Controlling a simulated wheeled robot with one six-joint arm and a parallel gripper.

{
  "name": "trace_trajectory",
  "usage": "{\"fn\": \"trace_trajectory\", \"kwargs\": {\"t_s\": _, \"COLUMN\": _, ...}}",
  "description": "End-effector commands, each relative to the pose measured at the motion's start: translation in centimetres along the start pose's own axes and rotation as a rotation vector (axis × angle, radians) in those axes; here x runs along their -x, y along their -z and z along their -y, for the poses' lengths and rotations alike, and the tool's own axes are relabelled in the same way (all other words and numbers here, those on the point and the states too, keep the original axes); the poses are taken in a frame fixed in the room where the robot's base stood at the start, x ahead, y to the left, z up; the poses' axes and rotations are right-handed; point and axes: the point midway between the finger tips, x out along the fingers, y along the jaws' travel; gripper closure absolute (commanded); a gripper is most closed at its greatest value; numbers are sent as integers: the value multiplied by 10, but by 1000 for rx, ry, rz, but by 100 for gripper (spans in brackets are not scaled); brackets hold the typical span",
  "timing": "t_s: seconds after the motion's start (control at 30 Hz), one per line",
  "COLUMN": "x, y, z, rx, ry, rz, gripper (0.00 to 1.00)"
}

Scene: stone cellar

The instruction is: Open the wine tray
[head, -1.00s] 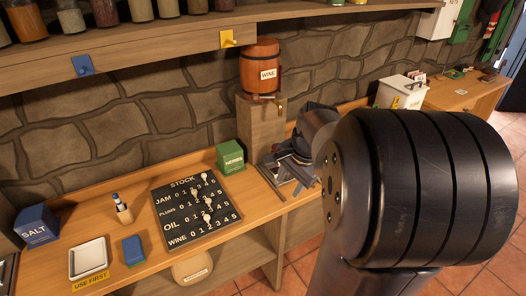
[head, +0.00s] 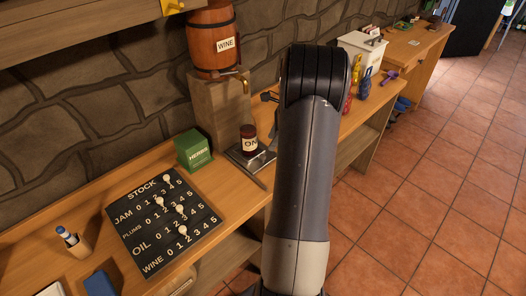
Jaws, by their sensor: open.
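A wooden barrel labelled WINE (head: 212,40) stands on a stone block (head: 218,108) at the back wall, with a brass tap (head: 242,80) low on its front. A flat dark metal tray-like plate (head: 237,158) lies on the counter in front of the block. I cannot tell for sure that it is the wine tray. A dark jar with a pale label (head: 248,141) stands upright on it. My gripper (head: 269,112) is mostly hidden behind my arm; only dark parts show left of the arm, right of the tap. It is open and I see nothing held.
A green HERBS box (head: 194,150) and a black STOCK board (head: 164,225) with white pegs stand left on the counter. A white box (head: 361,52) and several small coloured items are right of my arm. Open tiled floor (head: 430,190) lies at the right.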

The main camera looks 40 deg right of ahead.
Motion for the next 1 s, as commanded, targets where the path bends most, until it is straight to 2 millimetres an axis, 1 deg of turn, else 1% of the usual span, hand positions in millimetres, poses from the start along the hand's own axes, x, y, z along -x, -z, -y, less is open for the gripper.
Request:
{"fn": "trace_trajectory", "kwargs": {"t_s": 0.03, "x": -11, "y": 0, "z": -1, "rx": 0, "ry": -5, "rz": 1, "gripper": 58}}
{"fn": "trace_trajectory", "kwargs": {"t_s": 0.2, "x": -43, "y": 0, "z": -1, "rx": 1, "ry": -5, "rz": 0, "gripper": 58}}
{"fn": "trace_trajectory", "kwargs": {"t_s": 0.3, "x": -57, "y": 0, "z": -1, "rx": 2, "ry": -3, "rz": 0, "gripper": 58}}
{"fn": "trace_trajectory", "kwargs": {"t_s": 0.4, "x": -67, "y": -1, "z": 0, "rx": 3, "ry": -2, "rz": -1, "gripper": 58}}
{"fn": "trace_trajectory", "kwargs": {"t_s": 0.53, "x": -73, "y": 0, "z": 0, "rx": 3, "ry": -1, "rz": -1, "gripper": 58}}
{"fn": "trace_trajectory", "kwargs": {"t_s": 0.8, "x": -74, "y": 0, "z": 0, "rx": 3, "ry": 0, "rz": -1, "gripper": 58}}
{"fn": "trace_trajectory", "kwargs": {"t_s": 1.0, "x": -74, "y": 0, "z": 0, "rx": 3, "ry": 0, "rz": -1, "gripper": 75}}
